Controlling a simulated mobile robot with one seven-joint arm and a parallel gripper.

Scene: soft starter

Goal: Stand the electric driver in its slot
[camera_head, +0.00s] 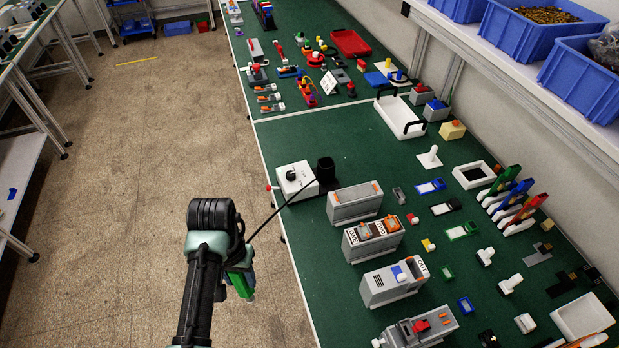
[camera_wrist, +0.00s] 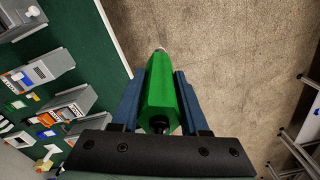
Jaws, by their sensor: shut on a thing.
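The electric driver (camera_wrist: 160,92) has a green body and is clamped between the two blue fingers of my gripper (camera_wrist: 161,75) in the wrist view. In the head view the driver (camera_head: 243,281) shows partly, with my wrist hiding the rest. My gripper is over the floor, left of the green table's edge. A thin black cord runs from near my gripper up toward a white control box (camera_head: 296,180) with a black knob. A black cup-shaped holder (camera_head: 326,169), which looks like the slot, stands right beside that box. The inside of the holder is too dark to make out.
Grey modules (camera_head: 355,203) stand in a row along the table's left edge, in front of the holder. Small switches and parts cover the table to the right. A white tray with black handles (camera_head: 400,118) lies behind. The floor (camera_head: 150,200) to the left is clear.

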